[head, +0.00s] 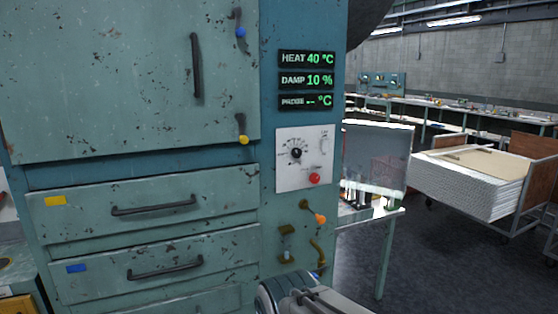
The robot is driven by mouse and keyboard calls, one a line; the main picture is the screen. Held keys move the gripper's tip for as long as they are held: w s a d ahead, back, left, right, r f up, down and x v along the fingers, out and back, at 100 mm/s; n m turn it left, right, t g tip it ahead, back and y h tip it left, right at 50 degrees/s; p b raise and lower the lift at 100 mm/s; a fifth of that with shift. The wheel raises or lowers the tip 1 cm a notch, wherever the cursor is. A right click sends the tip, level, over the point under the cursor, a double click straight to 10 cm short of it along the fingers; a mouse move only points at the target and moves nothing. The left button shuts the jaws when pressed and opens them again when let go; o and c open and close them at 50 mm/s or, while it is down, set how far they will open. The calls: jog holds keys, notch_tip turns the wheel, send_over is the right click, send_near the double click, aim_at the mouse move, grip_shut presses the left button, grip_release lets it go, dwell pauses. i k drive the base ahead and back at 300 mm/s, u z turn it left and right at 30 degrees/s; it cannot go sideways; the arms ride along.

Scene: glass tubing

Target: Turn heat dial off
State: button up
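The heat dial (296,153) is a small black knob with a ring of scale marks, on a white control panel (284,180) on the teal cabinet's front. Its exact pointer setting is too small to read. A red round button or lamp (314,178) sits below it on the same panel. Above the panel, green displays read HEAT 40 °C (307,59), DAMP 10 % (307,80) and PROBE -- °C (306,101). Part of my arm shows at the bottom edge, below the panel and apart from the dial. My gripper's fingers are not in view.
The teal cabinet (120,85) has a closed door above closed drawers (85,215). An orange-knobbed lever (316,216) and brass fittings (287,243) stick out below the panel. A table with glassware stands to the right. A loaded cart (480,180) stands farther right, with open floor before it.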

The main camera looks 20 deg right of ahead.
aim_at(296, 152)
jog(key=k, duration=0.55)
jog(key=z, duration=0.65)
jog(key=i, duration=1.25)
jog(key=u, duration=0.6)
